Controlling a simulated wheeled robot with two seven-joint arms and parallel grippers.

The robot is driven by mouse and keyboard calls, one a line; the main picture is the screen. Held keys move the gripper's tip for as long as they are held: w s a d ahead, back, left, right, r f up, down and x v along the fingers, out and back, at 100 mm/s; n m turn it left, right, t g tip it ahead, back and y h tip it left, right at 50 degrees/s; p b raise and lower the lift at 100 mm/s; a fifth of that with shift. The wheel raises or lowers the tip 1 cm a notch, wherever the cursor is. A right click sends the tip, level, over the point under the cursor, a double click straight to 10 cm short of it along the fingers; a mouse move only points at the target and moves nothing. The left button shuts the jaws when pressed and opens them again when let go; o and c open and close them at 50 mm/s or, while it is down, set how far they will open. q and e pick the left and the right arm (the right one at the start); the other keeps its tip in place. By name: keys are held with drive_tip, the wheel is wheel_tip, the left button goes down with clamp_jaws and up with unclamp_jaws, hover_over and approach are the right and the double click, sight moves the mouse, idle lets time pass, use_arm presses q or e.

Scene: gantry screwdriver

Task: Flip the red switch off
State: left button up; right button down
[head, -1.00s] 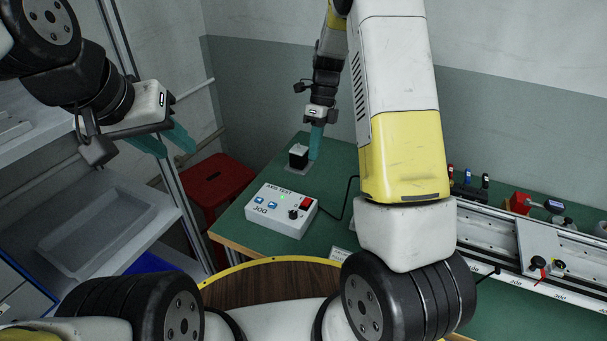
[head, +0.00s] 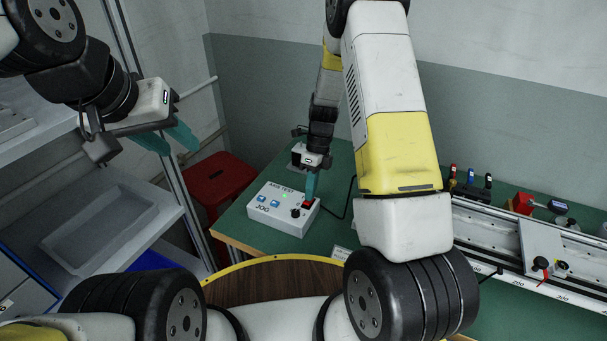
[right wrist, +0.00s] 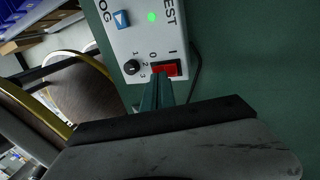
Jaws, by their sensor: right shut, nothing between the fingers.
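The white control box (head: 283,214), marked AXIS TEST and JOG, sits on the green bench. Its red switch (head: 307,204) is at the box's right end, partly hidden by my right gripper (head: 309,198). In the right wrist view the red switch (right wrist: 164,69) lies between the marks 0 and I, at the tips of my shut right gripper (right wrist: 158,79). The fingertips are at or just above the switch; I cannot tell whether they touch. A green light (right wrist: 151,17) is lit on the box. My left gripper (head: 168,138) is open and empty, away over the shelves at the left.
A black knob (right wrist: 132,67) and blue jog buttons (head: 268,203) are close to the switch. A linear rail (head: 500,240) runs along the bench at the right. A red stool (head: 218,178) stands behind the grey shelf tray (head: 110,230). A black cable leaves the box.

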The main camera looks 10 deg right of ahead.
drive_tip(key=shift+s+a+f, duration=0.1)
drive_tip(key=shift+f, duration=0.3)
